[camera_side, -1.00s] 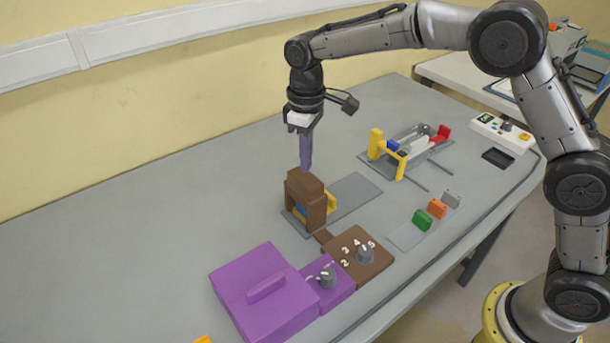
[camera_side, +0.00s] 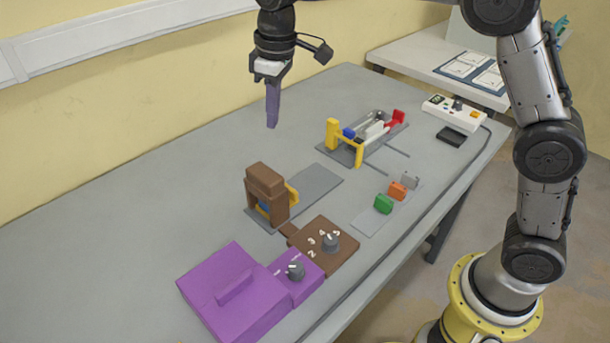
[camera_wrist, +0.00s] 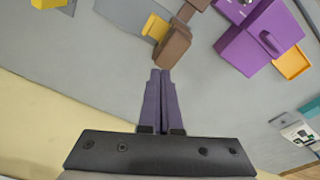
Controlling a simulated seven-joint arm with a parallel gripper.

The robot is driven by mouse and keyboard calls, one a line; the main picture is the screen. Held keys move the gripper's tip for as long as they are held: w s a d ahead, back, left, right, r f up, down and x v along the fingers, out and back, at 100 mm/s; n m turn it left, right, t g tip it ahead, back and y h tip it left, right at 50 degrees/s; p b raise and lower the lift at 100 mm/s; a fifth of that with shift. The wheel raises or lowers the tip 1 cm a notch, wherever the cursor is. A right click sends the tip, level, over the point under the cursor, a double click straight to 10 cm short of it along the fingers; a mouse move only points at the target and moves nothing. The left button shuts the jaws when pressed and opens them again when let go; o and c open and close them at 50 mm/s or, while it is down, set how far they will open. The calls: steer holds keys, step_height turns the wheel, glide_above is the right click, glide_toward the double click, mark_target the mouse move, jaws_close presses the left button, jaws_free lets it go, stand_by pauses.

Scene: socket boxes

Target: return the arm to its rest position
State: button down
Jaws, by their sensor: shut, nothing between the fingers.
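My gripper (camera_side: 272,125) has long purple fingers that are shut with nothing between them. In the side view it hangs well above the grey table (camera_side: 120,215), pointing down, above and beyond the brown box (camera_side: 267,190). In the wrist view the shut fingers (camera_wrist: 160,72) point toward the table, with the brown box (camera_wrist: 173,47) just past their tips in the picture. The gripper touches nothing.
A purple box (camera_side: 235,295) with a dial joins a brown dial panel (camera_side: 335,255) at the front. A yellow-framed fixture (camera_side: 333,134) and a white control box (camera_side: 455,113) lie farther back.

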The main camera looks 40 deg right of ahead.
steer(key=s+d+r+m+t, duration=0.1)
steer(key=s+d+r+t, duration=0.1)
steer(key=s+d+r, duration=0.5)
steer(key=s+d+r+m+t, duration=0.1)
steer(key=s+d+r+m, duration=0.15)
steer(key=s, duration=0.85)
steer(key=s+d+f+m+t, duration=0.1)
steer(key=s+d+f+m, duration=0.1)
steer(key=s+f, duration=0.7)
steer(key=s, duration=0.3)
steer(key=shift+s+f, duration=0.35)
steer(key=shift+s, duration=0.05)
